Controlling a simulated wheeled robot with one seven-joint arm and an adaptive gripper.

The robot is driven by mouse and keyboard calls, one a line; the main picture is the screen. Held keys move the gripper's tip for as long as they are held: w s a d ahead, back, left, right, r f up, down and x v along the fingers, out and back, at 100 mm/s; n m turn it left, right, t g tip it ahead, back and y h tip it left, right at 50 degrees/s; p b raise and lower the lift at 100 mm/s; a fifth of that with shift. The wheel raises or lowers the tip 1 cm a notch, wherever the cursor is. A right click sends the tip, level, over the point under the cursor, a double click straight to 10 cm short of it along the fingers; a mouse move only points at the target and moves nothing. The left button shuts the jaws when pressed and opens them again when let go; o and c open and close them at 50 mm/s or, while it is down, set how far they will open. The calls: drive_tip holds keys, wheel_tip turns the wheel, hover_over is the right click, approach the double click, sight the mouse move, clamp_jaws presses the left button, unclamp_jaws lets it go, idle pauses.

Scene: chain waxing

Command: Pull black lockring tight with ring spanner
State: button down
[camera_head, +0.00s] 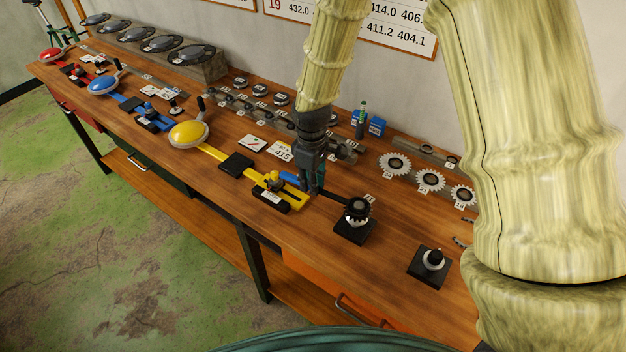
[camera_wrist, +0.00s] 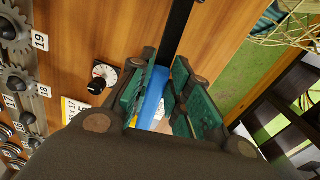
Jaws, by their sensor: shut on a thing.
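My gripper (camera_head: 314,185) is shut on the blue handle of the ring spanner (camera_head: 290,178). In the wrist view, the blue handle (camera_wrist: 152,96) lies between the green pads of my gripper (camera_wrist: 164,92), and the black shaft runs up out of the picture. In the head view the shaft reaches right to a black toothed part on a stand with a black base (camera_head: 352,233). The black lockring (camera_head: 357,205) seems to be at the top there, but it is too small to tell apart from the spanner's ring. Whether the ring is fully seated on it cannot be seen.
A second stand (camera_head: 433,262) is to the right, near the front edge. Toothed sprockets (camera_head: 430,180) line the back right. A small dial (camera_wrist: 103,76) shows in the wrist view.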

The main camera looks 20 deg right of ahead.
drive_tip(key=shift+s+a+n+p, duration=0.4)
drive_tip(key=shift+s+a+n, duration=0.3)
drive_tip(key=shift+n, duration=0.1)
drive_tip(key=shift+s, duration=0.1)
drive_tip(key=shift+s+a+n+p, duration=0.4)
drive_tip(key=shift+s+a+n, duration=0.1)
drive_tip(key=shift+s+n, duration=0.35)
drive_tip(key=shift+a, duration=0.1)
drive_tip(key=shift+s+a+n+p, duration=0.35)
drive_tip(key=shift+s+n, duration=0.45)
drive_tip(key=shift+n, duration=0.15)
drive_tip(key=shift+s, duration=0.1)
drive_tip(key=shift+s+a+n+p, duration=0.3)
drive_tip(key=shift+s+n+p, duration=0.05)
drive_tip(key=shift+s+n, duration=0.5)
